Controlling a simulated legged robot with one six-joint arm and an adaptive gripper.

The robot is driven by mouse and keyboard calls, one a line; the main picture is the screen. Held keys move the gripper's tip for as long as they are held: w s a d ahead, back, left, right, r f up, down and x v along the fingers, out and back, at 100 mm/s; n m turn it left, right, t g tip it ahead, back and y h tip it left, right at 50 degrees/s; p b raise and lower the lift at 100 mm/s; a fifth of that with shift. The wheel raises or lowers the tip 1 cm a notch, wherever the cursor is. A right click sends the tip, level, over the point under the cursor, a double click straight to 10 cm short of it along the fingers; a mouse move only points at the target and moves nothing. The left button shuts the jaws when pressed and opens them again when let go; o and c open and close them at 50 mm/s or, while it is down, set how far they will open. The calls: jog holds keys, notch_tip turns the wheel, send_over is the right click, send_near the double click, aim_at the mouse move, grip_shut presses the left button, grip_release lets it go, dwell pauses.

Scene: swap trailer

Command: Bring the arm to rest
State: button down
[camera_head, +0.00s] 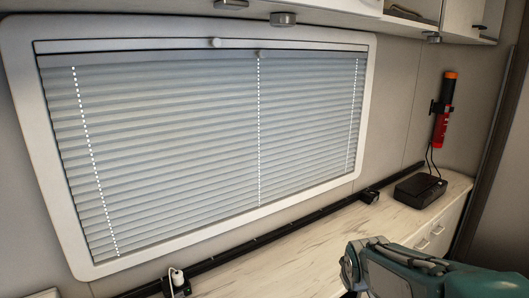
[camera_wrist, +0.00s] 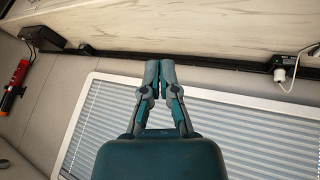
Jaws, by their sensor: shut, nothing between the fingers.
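My gripper (camera_wrist: 158,66) is in the middle of the wrist view, its two grey and teal fingers brought together at the tips with nothing between them. In the head view part of my teal arm shows at the lower right, above the counter; the fingertips cannot be made out clearly there. In the wrist view the picture is turned over, with the counter along the top and the window blind below. The gripper appears apart from the counter and the window.
A light wood counter (camera_head: 310,238) runs below a window with a closed pleated blind (camera_head: 200,140). A black box (camera_head: 420,190) sits at its right end, beneath a red wall-mounted torch (camera_head: 441,128). A white plug (camera_head: 176,276) stands at a black rail. Cabinets hang above.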

jog(key=s+a+r+m, duration=0.2)
jog(key=s, duration=0.8)
jog(key=s+a+r+m+y, duration=0.1)
jog(key=s+a+r+m, duration=0.1)
jog(key=s, duration=0.8)
jog(key=shift+a+r+g, duration=0.3)
jog(key=shift+a+r, duration=0.3)
